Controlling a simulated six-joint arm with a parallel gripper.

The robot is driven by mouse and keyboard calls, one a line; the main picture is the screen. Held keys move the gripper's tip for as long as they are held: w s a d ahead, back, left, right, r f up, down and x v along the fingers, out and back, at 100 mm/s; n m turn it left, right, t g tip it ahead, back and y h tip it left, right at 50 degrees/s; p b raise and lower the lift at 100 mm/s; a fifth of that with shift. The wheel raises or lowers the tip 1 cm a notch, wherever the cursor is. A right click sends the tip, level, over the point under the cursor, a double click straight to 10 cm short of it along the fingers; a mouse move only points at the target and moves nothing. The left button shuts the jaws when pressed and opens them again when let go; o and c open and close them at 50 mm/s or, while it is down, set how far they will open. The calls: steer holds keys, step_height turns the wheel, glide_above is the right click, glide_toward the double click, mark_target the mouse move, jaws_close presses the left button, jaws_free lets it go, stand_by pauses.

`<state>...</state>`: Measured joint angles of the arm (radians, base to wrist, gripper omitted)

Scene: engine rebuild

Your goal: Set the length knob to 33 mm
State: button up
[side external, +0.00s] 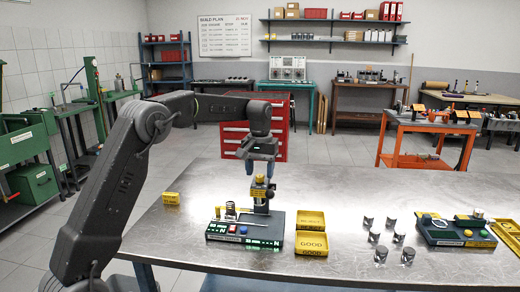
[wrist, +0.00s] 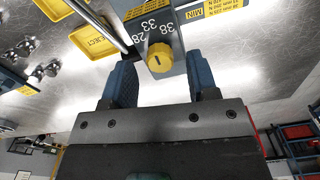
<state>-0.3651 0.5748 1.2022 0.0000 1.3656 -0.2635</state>
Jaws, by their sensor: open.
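The length knob is yellow and round with a dark line across its face; it sits between my fingers in the wrist view (wrist: 160,58). Printed numbers 28, 33 and 38 lie on the dark plate (wrist: 150,34) beside it. I cannot tell for sure which number the line points at. In the side view the knob (side external: 260,179) is on top of the dark upright of the spring tester (side external: 261,198). My gripper (wrist: 161,70) is open, its blue fingers on either side of the knob with gaps. In the side view my gripper (side external: 259,167) is just above the upright, pointing down.
Yellow REJECT (side external: 311,220) and GOOD (side external: 312,244) trays stand right of the tester. Several metal cylinders (side external: 374,235) stand farther right, then another dark fixture (side external: 455,231). A small yellow box (side external: 171,198) is at the left. The bench front left is clear.

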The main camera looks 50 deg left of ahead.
mark_target(260, 176)
step_height(260, 176, up, 12)
steer(key=shift+r, duration=0.25)
stand_by(0.6)
steer(key=s+d+r+m+t, duration=0.3)
steer(key=s+d, duration=0.9)
steer(key=s+d+f+m+t, duration=0.1)
steer(key=s+d+f+m, duration=0.1)
steer(key=s+f, duration=0.4)
steer(key=s+d+f+m+t, duration=0.1)
steer(key=s+d+f, duration=0.3)
steer(key=s, duration=0.7)
step_height(260, 176, down, 3)
steer(key=shift+s+d+r+m+t, duration=0.2)
steer(key=shift+s+d+m+t, duration=0.15)
steer(key=shift+m, duration=0.25)
